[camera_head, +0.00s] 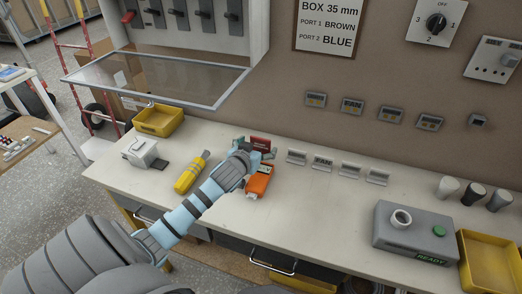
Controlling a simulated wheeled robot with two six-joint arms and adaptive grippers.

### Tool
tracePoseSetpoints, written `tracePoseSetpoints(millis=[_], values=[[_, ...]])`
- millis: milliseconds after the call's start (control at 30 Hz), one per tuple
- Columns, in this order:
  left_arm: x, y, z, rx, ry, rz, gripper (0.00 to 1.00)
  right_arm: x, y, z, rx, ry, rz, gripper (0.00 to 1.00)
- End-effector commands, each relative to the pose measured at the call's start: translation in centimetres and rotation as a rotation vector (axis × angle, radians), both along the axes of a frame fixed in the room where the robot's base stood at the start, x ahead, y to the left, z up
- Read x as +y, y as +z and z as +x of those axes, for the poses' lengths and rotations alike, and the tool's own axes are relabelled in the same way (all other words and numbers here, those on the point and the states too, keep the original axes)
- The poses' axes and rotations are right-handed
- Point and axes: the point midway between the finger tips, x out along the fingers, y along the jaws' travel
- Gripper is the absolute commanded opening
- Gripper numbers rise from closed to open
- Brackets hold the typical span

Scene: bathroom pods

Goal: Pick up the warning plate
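A small dark red plate with pale lettering (260,143), which looks like the warning plate, is on the workbench near its back edge. My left arm reaches in from the lower left, and my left gripper (256,154) is right at the plate, covering its lower part. The fingers show at either side, but I cannot tell whether they are closed on the plate or only next to it. My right gripper is not in view.
An orange device (258,181) lies just in front of the gripper. A yellow tool (190,175) lies to the left. Several small label plates (322,164) lie to the right. A grey READY box (400,240) and yellow bin (490,262) stand at right. A glazed cabinet door (160,78) juts out upper left.

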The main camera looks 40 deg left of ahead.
Motion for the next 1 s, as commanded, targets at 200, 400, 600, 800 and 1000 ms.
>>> tracePoseSetpoints(millis=[200, 400, 600, 800, 1000], values=[[0.9, -1.4, 3.0, -0.001, -0.001, -0.002, 0.82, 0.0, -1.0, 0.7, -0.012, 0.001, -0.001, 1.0], [0.8, -1.3, 3.1, -0.001, -0.004, -0.001, 0.78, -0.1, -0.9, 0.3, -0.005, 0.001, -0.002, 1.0], [0.8, -1.3, 3.0, 0.0, -0.004, -0.002, 0.46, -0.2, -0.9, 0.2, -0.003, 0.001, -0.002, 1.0], [0.8, -1.3, 3.0, 0.0, -0.004, -0.002, 0.3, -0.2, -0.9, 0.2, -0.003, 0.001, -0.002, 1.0], [0.9, -0.4, 3.1, 0.0, -0.003, 0.0, 0.29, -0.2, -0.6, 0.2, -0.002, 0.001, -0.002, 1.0]])
